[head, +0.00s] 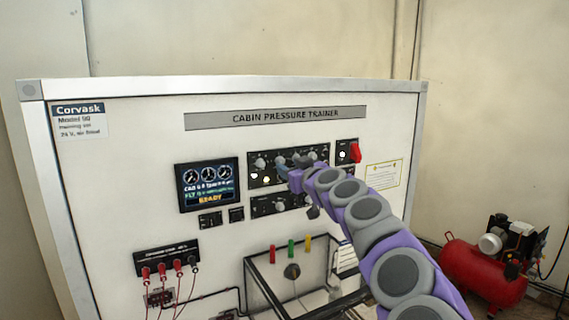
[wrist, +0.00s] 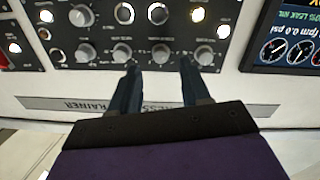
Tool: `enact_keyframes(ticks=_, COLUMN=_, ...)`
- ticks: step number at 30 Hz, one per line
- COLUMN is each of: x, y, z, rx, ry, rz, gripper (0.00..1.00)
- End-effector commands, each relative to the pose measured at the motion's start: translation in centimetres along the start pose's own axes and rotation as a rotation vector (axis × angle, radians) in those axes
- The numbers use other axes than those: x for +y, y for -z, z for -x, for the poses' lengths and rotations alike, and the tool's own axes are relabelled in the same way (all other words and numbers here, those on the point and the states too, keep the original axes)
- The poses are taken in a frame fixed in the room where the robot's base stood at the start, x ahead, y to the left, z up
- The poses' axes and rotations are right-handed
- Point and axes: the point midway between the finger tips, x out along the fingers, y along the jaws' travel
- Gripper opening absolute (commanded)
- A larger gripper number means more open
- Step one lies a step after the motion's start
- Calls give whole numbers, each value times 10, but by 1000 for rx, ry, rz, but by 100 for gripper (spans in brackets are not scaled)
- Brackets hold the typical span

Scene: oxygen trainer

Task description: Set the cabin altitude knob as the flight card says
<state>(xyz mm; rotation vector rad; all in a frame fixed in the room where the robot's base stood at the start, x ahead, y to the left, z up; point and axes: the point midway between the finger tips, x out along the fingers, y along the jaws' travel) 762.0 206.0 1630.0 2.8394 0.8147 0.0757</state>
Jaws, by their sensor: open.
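The trainer's upper black knob panel (head: 262,181) holds several grey knobs; my gripper (head: 290,168) is in front of it and covers part. In the wrist view the panel appears upside down. My gripper (wrist: 158,76) is open and empty. Its fingertips lie just below one grey knob (wrist: 160,53) in that picture, which lines up between them; contact cannot be told. Another grey knob (wrist: 122,53) is near the left finger. The labels are too small to read, so I cannot tell which knob is cabin altitude. A yellow-edged card (head: 384,174) on the right has unreadable text.
A lit display (head: 207,184) reading READY is left of the knobs. A red switch (head: 355,153) is to their right. Below are a lower knob panel (head: 280,204), red plugs with cables (head: 162,270) and a framed box (head: 262,300). A red compressor (head: 475,270) stands at right.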

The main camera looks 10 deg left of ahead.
Motion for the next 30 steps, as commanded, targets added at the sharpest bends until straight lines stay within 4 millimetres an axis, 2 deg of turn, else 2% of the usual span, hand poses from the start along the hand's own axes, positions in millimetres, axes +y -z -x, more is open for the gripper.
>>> enact_keyframes(ticks=3, x=-1, y=0, z=-11, rx=-1, ry=-1, rz=5, gripper=47)
enact_keyframes(ticks=15, x=0, y=0, z=-34, rx=-2, ry=-1, rz=1, gripper=47)
enact_keyframes(ticks=30, x=-1, y=1, z=-41, rx=2, ry=3, rz=2, gripper=47)
